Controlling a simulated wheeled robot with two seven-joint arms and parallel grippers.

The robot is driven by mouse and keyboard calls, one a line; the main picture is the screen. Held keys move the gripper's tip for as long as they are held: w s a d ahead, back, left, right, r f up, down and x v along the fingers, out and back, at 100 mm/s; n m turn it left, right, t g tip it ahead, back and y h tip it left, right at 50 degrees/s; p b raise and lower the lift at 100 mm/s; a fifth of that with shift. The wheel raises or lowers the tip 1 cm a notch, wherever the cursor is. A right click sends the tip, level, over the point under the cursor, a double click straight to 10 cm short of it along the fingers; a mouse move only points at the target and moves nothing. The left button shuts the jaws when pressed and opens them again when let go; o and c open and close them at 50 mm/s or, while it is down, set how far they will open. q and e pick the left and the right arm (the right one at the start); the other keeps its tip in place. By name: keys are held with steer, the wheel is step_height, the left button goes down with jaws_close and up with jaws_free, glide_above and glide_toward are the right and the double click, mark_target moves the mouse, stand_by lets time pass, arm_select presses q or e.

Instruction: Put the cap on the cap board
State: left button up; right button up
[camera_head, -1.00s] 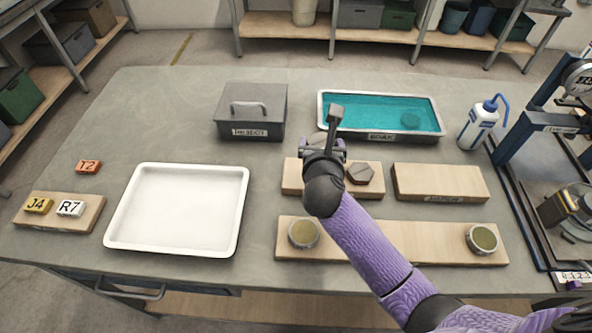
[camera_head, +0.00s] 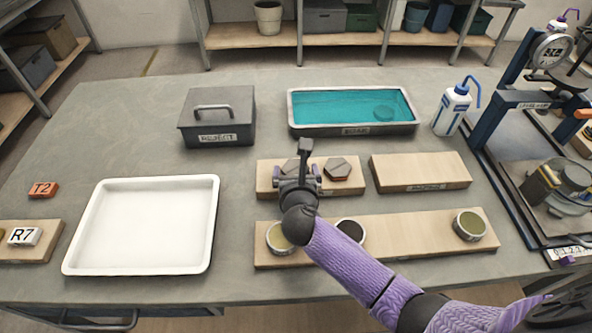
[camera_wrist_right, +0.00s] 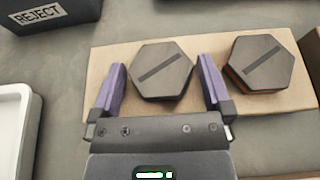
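Two dark hexagonal caps, each with a slot-like bar on top, sit on a wooden board (camera_head: 262,188) in the middle of the table. My right gripper (camera_wrist_right: 160,62) is open, its purple fingers on either side of the left cap (camera_wrist_right: 163,78); I see gaps, and cannot tell if either finger touches. The right cap (camera_wrist_right: 264,62) sits just outside the right finger; it also shows in the head view (camera_head: 344,168). In the head view my right gripper (camera_head: 297,178) partly hides the left cap. My left gripper is not in view.
A front board (camera_head: 410,238) holds round tins (camera_head: 470,225). A bare labelled board (camera_head: 420,171) lies to the right. Around are a REJECT box (camera_head: 217,115), teal-filled tray (camera_head: 345,105), white tray (camera_head: 145,225), wash bottle (camera_head: 454,108) and press (camera_head: 535,100).

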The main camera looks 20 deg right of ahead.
steer(key=shift+s+a+r+p, duration=0.1)
steer(key=shift+s+r+p, duration=0.15)
steer(key=shift+r+p, duration=0.1)
steer(key=p+v, duration=0.3)
steer(key=v, duration=0.7)
steer(key=shift+s, duration=0.3)
steer(key=shift+s+a+r, duration=0.1)
steer(key=shift+s+a, duration=0.05)
steer(key=shift+s, duration=0.25)
